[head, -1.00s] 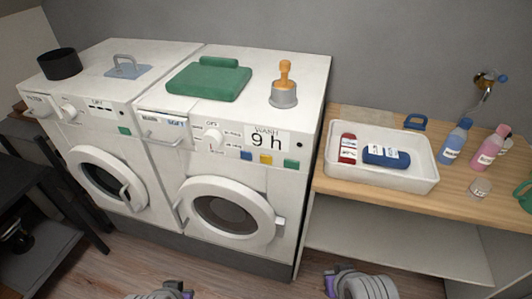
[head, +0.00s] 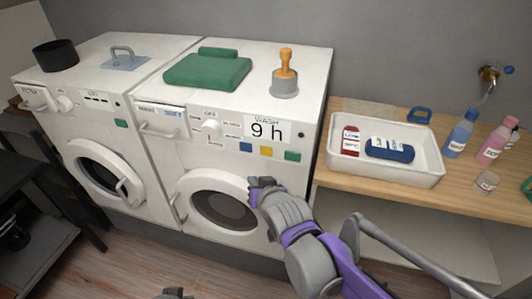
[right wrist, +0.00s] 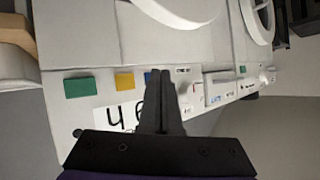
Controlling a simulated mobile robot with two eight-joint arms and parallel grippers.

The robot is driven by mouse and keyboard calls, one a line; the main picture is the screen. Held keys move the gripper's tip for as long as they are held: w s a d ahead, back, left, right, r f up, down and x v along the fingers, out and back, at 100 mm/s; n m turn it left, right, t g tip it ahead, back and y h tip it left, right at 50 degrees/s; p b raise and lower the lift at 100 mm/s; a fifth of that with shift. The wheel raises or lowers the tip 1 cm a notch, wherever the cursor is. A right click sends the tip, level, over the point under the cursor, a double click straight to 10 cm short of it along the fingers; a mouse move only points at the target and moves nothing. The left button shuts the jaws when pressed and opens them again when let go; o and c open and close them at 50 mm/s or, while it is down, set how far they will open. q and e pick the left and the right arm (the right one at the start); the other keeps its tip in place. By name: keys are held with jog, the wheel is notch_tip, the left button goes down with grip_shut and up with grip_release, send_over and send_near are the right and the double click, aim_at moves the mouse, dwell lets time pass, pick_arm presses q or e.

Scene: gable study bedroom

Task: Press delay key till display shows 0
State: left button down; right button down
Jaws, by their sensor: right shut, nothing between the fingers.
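The right washer (head: 228,185) has a display (head: 267,129) marked WASH that reads 9 h. Below the display sit a blue key (head: 246,147), a yellow key (head: 266,151) and a green key (head: 292,155); I cannot read which is the delay key. My right gripper (head: 265,182) is shut and empty in front of the washer door, lower than the keys in the head view. In the right wrist view its fingers (right wrist: 161,74) partly cover the blue key and the display; the yellow key (right wrist: 124,82) and green key (right wrist: 80,87) show clear. My left gripper (head: 173,293) barely shows at the bottom edge.
A second white washer (head: 85,130) stands at left. At right, a wooden counter (head: 460,190) holds a white tray (head: 420,172) and several bottles. A dark shelf stands far left.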

jog(key=b, duration=0.2)
send_near(261, 153)
notch_tip(261, 153, down, 3)
jog(key=w+a, duration=0.2)
jog(key=shift+w, duration=0.8)
dwell(1.4)
jog(key=shift+w+d, duration=0.1)
jog(key=shift+w, duration=0.3)
jog(key=shift+w+d, duration=0.1)
jog(key=shift+w, duration=0.2)
dwell(0.6)
dwell(0.3)
jog(key=shift+s+a+p, duration=0.25)
jog(key=shift+s+p, duration=0.1)
jog(key=shift+s, duration=0.4)
